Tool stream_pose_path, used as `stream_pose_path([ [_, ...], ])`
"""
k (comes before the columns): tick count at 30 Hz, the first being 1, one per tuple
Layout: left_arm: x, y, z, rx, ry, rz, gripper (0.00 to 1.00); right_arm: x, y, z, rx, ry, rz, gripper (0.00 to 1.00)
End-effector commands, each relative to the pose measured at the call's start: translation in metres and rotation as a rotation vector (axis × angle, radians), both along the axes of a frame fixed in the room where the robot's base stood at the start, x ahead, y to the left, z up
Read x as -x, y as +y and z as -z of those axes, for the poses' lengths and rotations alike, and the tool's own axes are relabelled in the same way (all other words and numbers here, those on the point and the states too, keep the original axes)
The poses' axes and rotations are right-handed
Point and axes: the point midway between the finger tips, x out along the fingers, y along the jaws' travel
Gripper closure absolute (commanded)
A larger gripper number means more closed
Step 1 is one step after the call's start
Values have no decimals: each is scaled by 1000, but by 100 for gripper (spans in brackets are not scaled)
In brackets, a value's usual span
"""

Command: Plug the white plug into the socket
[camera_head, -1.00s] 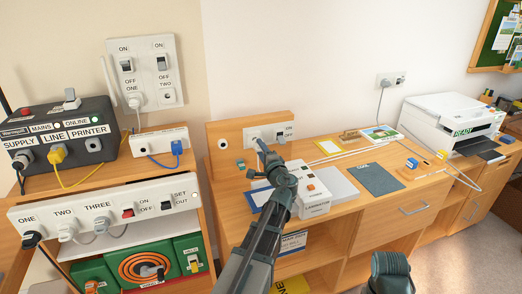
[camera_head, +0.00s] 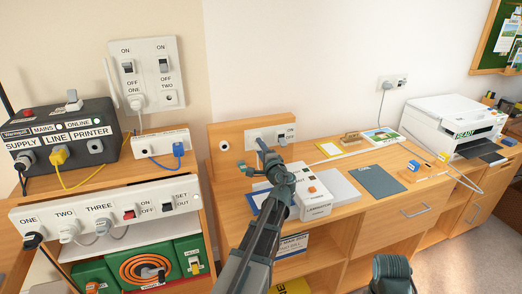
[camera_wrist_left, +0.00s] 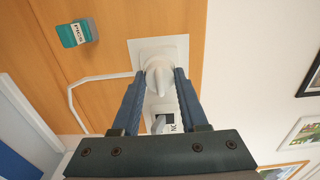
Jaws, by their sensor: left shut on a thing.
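My left gripper (camera_head: 262,146) reaches up to the white socket plate (camera_head: 251,137) on the wooden back panel, which has an ON/OFF switch (camera_head: 289,134) at its right. In the left wrist view, the fingers (camera_wrist_left: 160,92) are shut on the white plug (camera_wrist_left: 158,77). The plug is in front of the socket plate (camera_wrist_left: 141,49), and a white cable (camera_wrist_left: 100,77) shows beside it. Plug and plate look very close or touching; the pins are hidden, so I cannot tell whether it is seated.
A white laminator (camera_head: 312,204) stands just right of my left forearm. A small teal block (camera_head: 246,170) lies on the desk, also in the left wrist view (camera_wrist_left: 77,32). A folder (camera_head: 377,180) and printer (camera_head: 455,122) are further right. A multi-socket panel (camera_head: 105,225) is at left.

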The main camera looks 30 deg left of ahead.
Motion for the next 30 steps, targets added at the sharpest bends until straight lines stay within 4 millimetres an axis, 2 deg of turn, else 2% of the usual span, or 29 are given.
stream_pose_path([
  [8,-5,5,0,0,0,0,100,0,0,0,0,0,0,50],
  [9,-5,5,0,0,0,0,53,0,0,0,0,0,0,50],
  [14,-4,5,0,0,0,0,24,0,0,0,0,0,0,50],
  [15,-4,5,0,0,0,0,22,0,0,0,0,0,0,50],
  [24,-3,3,0,0,0,0,22,0,0,0,0,0,0,50],
  [30,17,-17,0,0,0,3,22,0,0,0,0,0,0,50],
])
